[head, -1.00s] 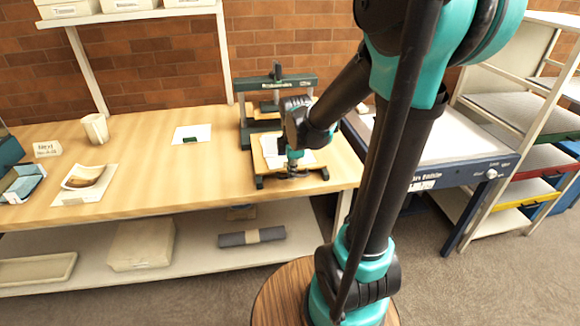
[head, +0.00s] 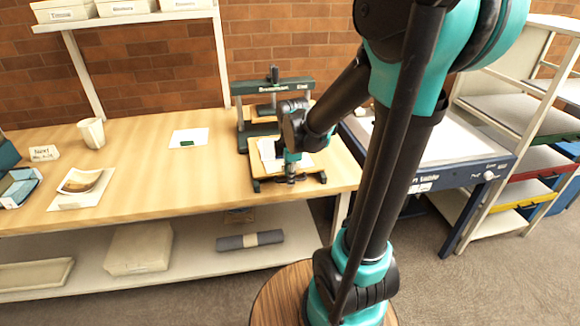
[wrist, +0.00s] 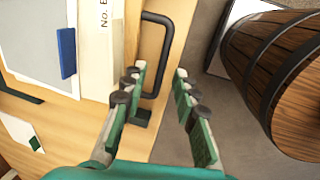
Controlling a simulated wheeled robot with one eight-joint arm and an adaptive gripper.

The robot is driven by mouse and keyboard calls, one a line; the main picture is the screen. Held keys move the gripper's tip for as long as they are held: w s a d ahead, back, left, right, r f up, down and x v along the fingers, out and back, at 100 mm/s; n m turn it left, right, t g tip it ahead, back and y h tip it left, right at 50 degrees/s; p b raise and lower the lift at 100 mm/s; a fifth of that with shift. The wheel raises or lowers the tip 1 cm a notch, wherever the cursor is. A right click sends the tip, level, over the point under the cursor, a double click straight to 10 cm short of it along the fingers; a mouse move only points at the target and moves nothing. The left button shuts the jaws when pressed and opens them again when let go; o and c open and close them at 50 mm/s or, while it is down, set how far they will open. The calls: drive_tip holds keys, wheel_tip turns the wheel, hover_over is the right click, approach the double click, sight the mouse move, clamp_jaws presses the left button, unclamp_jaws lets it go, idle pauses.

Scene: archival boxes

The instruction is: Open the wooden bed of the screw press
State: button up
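The screw press (head: 273,86), a dark green frame with a central screw, stands at the right end of the wooden table. Its wooden bed (head: 312,172) lies in front of the frame with pale sheets on it. In the wrist view the bed (wrist: 152,42) has a black U-shaped handle (wrist: 163,60) on its edge. My gripper (head: 291,178) is at the bed's front edge, pointing down. In the wrist view my gripper (wrist: 160,72) is open, its fingers apart with the handle's near end between them. I cannot tell whether either finger touches the handle.
A blue-framed table (head: 440,150) and a shelf rack (head: 530,110) stand to the right. A round wooden barrel (wrist: 270,60) is beside the table in the wrist view.

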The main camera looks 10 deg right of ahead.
wheel_tip(320, 180, up, 11)
drive_tip(key=s, duration=0.2)
drive_tip(key=shift+s+r, duration=0.15)
drive_tip(key=shift+r, duration=0.05)
idle(0.4)
drive_tip(key=s+d+f+m+t, duration=0.1)
drive_tip(key=s+d+f+m, duration=0.1)
drive_tip(key=s+f+m, duration=0.3)
drive_tip(key=s+d+f+m+t, duration=0.1)
drive_tip(key=s+f+m, duration=0.4)
drive_tip(key=f+m, duration=0.5)
drive_tip(key=d+m, duration=0.1)
drive_tip(key=m, duration=0.2)
drive_tip(key=shift+s+d+f, duration=0.2)
drive_tip(key=shift+s+d, duration=0.05)
drive_tip(key=shift+s, duration=0.05)
